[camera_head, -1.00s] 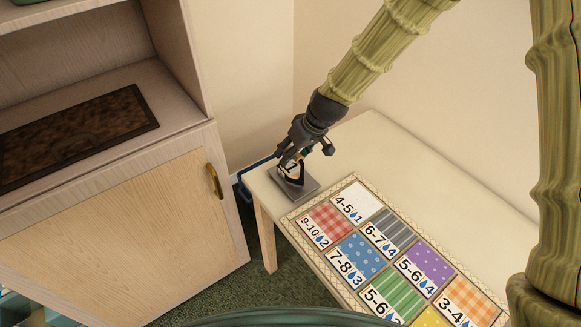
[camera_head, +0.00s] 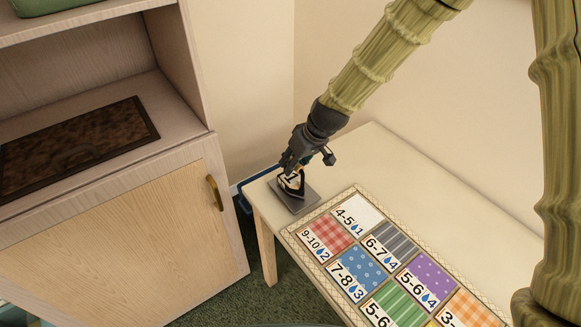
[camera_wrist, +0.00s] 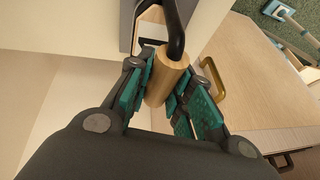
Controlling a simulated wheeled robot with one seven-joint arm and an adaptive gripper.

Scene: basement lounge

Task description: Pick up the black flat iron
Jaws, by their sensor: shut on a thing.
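The black flat iron (camera_head: 291,185) is at the near left corner of the pale table, on or just above a grey square plate (camera_head: 312,198). I cannot tell whether it touches the plate. My gripper (camera_head: 294,168) comes down on it from above and hides part of it. In the wrist view, the iron's round wooden handle (camera_wrist: 167,80) lies between my teal-padded fingers (camera_wrist: 160,92), which are shut on it. A curved black bracket (camera_wrist: 176,30) rises from the handle's end. Most of the iron's body is hidden there.
A patterned mat (camera_head: 366,193) with coloured, numbered squares lies close to the plate on the table (camera_head: 420,175). A wooden cabinet (camera_head: 120,240) with a brass handle (camera_head: 214,193) stands to the left. The wall is close behind. The table's far part is clear.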

